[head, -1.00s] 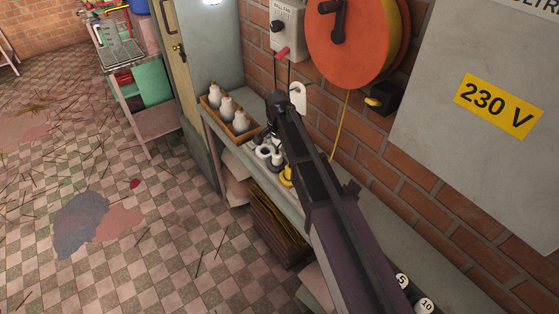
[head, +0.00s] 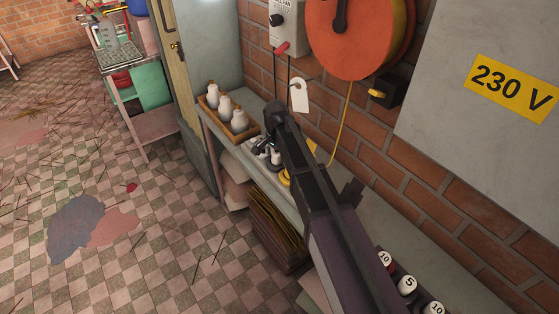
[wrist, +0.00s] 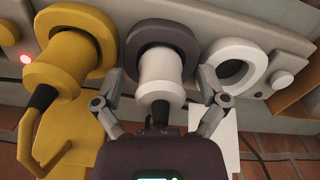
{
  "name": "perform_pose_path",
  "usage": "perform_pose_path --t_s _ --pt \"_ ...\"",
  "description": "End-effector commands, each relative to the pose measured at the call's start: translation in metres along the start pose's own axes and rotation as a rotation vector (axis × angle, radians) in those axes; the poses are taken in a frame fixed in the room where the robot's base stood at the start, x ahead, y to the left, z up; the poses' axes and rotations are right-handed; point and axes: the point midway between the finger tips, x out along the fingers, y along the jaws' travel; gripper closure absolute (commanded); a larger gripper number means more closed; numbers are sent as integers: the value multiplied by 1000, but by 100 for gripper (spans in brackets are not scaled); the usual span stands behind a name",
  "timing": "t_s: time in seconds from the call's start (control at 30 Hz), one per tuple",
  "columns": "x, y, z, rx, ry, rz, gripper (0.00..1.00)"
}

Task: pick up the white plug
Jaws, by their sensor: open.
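The white plug (wrist: 159,73) is in the middle of the wrist view, seated in a dark grey round socket collar (wrist: 183,38). A black cable end (wrist: 160,112) comes out of its near end. My gripper (wrist: 160,82) is open, with one finger on each side of the plug. The right finger is close to the plug; the left shows a gap, and contact is unclear. In the head view, my arm and gripper partly cover the plug and sockets.
A yellow plug (wrist: 66,74) with a hook-like part sits left of the white one. An empty white collar (wrist: 236,67) is to the right. In the head view, a wooden tray (head: 240,133) with white bottles stands on the bench, and a brick wall rises behind.

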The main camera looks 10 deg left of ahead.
Motion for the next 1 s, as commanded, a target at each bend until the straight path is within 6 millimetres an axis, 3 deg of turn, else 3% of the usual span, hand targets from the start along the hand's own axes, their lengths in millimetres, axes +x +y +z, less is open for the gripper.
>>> perform_pose_path --t_s 0.43,0.47,0.73,1.0 --pt "0 0 0 -1 0 0 7" --pt "0 0 0 -1 0 0 13" --pt "0 0 1 -1 0 0 94" --pt "0 0 1 -1 0 0 96"
